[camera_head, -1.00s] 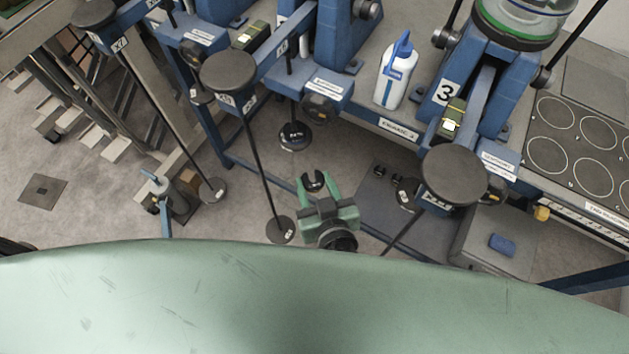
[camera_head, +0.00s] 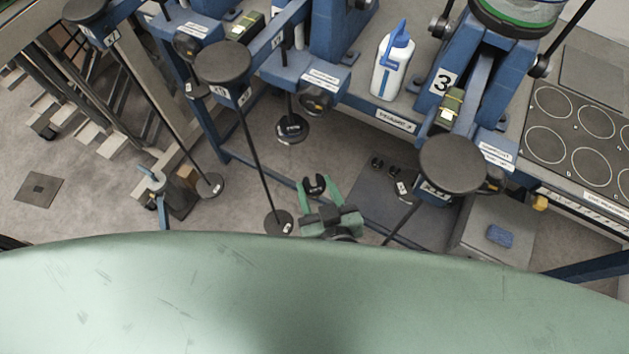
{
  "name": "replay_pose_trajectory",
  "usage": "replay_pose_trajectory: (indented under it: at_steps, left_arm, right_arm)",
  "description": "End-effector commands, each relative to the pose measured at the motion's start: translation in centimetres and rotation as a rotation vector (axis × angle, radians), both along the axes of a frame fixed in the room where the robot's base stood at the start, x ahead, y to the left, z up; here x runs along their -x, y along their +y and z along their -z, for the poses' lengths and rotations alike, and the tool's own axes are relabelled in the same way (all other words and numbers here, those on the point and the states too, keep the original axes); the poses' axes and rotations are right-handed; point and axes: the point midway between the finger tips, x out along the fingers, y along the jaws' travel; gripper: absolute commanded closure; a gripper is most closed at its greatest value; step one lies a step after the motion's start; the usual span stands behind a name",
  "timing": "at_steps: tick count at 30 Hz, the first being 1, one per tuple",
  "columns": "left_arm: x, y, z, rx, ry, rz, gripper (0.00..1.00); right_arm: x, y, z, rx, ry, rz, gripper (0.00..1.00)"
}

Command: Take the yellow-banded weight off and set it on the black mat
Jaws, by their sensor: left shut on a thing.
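My left gripper (camera_head: 315,190) is green, low in the middle of the head view. It is shut on a black slotted weight (camera_head: 314,184), held above the grey floor between a rod's round foot and a dark floor mat (camera_head: 425,216). No yellow band can be made out on this weight from here. Another dark weight with a white label (camera_head: 291,128) hangs on a rod under a blue beam. Several small dark weights (camera_head: 402,188) are at the floor mat. A dark sheet with white circles (camera_head: 590,120) lies on the right bench. My right gripper is not in view.
Blue lever frames (camera_head: 330,75) stand along the back; one is marked 3. Round dark discs (camera_head: 450,163) stand above thin rods, close on both sides. A white bottle (camera_head: 392,68) is on the bench. A blue sponge (camera_head: 499,236) lies on a grey surface at right.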

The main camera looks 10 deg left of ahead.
Motion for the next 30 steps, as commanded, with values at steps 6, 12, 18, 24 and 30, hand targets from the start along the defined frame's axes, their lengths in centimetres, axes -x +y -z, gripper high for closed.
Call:
replay_pose_trajectory:
  at_steps: [6,12,18,24,30]
  left_arm:
    - [1.1,-0.5,0.0,0.000,0.001,0.000,0.96]
    - [2.0,-0.8,0.0,0.000,0.000,0.000,0.96]
    - [2.7,-1.1,0.0,0.000,-0.001,0.001,0.96]
    - [2.8,-1.2,-0.1,-0.001,-0.002,0.000,0.96]
    - [2.8,-1.2,-0.1,-0.001,-0.002,0.000,0.96]
  right_arm:
    - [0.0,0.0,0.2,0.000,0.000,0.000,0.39]
    - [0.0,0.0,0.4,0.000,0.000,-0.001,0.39]
    - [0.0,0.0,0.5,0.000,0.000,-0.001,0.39]
    - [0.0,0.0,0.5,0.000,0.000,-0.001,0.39]
    - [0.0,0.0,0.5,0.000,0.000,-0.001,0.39]
